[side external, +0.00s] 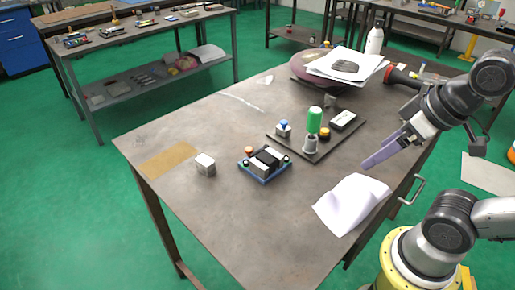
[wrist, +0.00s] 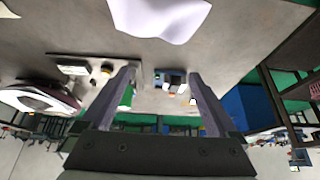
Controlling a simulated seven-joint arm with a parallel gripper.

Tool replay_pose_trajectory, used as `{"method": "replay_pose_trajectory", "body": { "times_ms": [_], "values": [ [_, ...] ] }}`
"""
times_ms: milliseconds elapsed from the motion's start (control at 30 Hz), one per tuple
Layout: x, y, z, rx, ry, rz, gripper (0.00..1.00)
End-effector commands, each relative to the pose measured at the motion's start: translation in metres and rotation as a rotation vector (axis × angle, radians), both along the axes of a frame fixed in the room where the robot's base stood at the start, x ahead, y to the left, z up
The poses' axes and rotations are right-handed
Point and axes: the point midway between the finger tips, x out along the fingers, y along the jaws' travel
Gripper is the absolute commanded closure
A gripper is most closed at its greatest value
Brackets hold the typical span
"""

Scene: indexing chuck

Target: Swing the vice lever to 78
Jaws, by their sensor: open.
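A dark board (side external: 310,150) lies on the table and carries an upright green handle (side external: 315,120) on a grey metal base (side external: 310,144). The green handle shows partly behind a finger in the wrist view (wrist: 127,97). A small blue-based fixture (side external: 264,166) with black and white blocks sits left of the board; it also shows between the fingers in the wrist view (wrist: 170,78). I cannot tell for sure which part is the vice lever, and no scale is readable. My gripper (side external: 370,161) is open and empty, above the table's right side, apart from the board.
On the board are a blue-topped part (side external: 283,129), a yellow button (side external: 324,132) and a white-topped box (side external: 343,119). Crumpled white paper (side external: 351,204) lies near my gripper. A grey-white block (side external: 205,164) stands at left. Papers (side external: 345,66) and a bottle (side external: 374,42) are at the back.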

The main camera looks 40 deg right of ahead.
Motion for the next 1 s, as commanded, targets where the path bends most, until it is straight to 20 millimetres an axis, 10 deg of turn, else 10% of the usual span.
{"method": "replay_pose_trajectory", "body": {
  "times_ms": [433,600,1000],
  "values": [
    [0.000,0.000,0.000,0.000,0.000,0.000,0.06],
    [-0.004,0.000,-0.002,-0.020,0.021,0.040,0.36],
    [0.067,0.005,0.091,-0.137,0.088,0.307,0.41]
  ]
}}
